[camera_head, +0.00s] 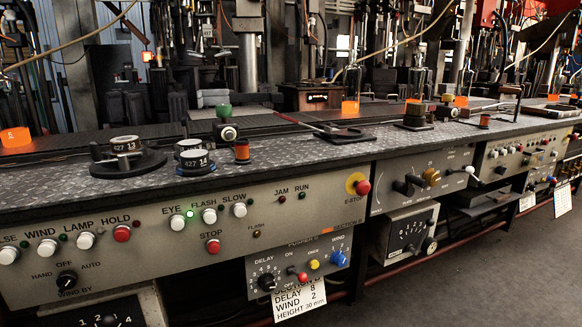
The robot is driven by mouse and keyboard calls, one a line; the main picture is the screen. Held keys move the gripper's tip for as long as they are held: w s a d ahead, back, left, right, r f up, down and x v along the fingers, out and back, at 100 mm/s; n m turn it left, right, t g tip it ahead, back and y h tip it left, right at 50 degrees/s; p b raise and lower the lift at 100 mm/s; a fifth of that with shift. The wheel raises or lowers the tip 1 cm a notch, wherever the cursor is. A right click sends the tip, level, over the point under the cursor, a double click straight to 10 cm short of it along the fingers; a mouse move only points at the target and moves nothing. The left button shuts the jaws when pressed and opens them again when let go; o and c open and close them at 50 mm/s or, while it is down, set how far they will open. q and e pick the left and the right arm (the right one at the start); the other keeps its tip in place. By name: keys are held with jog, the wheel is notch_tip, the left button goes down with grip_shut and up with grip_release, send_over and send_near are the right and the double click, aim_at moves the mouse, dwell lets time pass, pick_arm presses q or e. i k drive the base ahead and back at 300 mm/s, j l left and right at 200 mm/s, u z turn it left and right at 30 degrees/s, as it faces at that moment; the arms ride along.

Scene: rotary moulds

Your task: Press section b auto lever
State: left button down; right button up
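A grey control panel (270,238) runs along the front of the machine bench. A black rotary switch (67,281) at its lower left has the labels HAND, OFF and AUTO around it. A smaller grey box (280,262) hangs below the panel, under lettering that seems to read SECTION B. The box carries a black DELAY knob (267,282), a small red-tipped control (301,276), a yellow button (314,264) and a blue WIND knob (338,259). I cannot tell which control is the auto lever. Neither of my grippers is in view.
A red E-stop (362,187) on a yellow ring sits at the panel's right end. A green FLASH lamp (190,214) is lit. Open grey floor (480,275) lies at lower right.

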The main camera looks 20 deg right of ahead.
aim_at(480, 184)
jog(key=z, duration=1.85)
jog(key=i+l+u, duration=0.25)
jog(key=i+l, duration=1.9)
